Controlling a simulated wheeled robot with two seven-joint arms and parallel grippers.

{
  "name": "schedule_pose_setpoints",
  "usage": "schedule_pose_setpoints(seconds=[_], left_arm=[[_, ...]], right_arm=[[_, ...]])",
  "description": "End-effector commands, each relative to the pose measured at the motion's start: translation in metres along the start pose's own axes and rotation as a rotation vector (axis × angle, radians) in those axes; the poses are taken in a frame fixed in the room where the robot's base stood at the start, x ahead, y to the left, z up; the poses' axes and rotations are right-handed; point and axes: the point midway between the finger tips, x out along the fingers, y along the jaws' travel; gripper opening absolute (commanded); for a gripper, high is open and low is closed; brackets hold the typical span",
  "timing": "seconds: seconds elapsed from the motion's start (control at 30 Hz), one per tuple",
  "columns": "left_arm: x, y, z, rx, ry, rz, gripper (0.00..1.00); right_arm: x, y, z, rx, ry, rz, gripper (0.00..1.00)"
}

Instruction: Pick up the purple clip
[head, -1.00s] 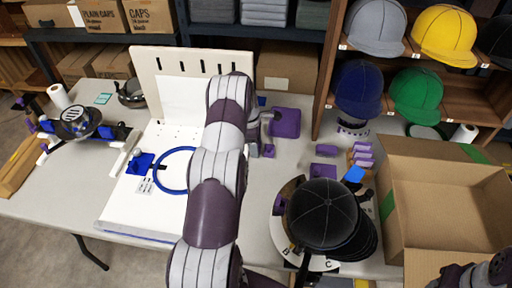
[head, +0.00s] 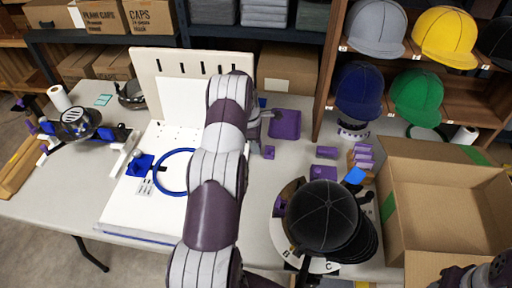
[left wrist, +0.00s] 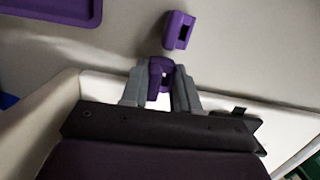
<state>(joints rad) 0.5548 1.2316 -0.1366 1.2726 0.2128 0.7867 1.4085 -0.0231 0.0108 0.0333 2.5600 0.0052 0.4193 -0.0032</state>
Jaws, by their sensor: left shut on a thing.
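My left gripper (left wrist: 160,85) is shut on a purple clip (left wrist: 161,68), which sits between its two grey fingers in the left wrist view. A second purple clip (left wrist: 179,31) lies just beyond it on the table and also shows in the head view (head: 268,152). A purple tray (left wrist: 55,8) is at the upper left of the wrist view, and in the head view it lies right of my left arm (head: 285,124). In the head view my arm largely hides the left gripper and the held clip. The right gripper cannot be made out; only part of my right arm shows at the lower right.
A white board (head: 120,215) with a blue hoop (head: 165,172) lies left of my arm. A black cap (head: 322,214) on a stand, several purple pieces (head: 327,152) and an open cardboard box (head: 440,175) are to the right. Shelves with caps stand behind.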

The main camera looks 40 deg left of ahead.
Motion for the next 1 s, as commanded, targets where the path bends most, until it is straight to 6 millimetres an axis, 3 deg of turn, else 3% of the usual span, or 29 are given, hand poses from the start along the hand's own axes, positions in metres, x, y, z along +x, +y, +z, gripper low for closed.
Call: schedule_pose_setpoints(seconds=[0.1,0.4,0.6,1.0], left_arm=[[-0.025,0.001,0.004,0.0,0.0,0.004,0.02],[-0.056,-0.03,0.073,0.005,0.0,0.001,0.02],[-0.072,-0.046,0.108,0.002,0.0,0.0,0.01],[-0.077,-0.05,0.118,0.0,0.0,-0.001,0.01]], right_arm=[[0.001,0.0,0.0,0.0,0.0,0.0,0.5],[0.002,0.0,0.0,0.0,0.0,0.0,0.5],[0.003,0.0,0.0,0.0,0.0,0.0,0.5],[0.003,0.0,0.0,0.0,0.0,0.0,0.5]])
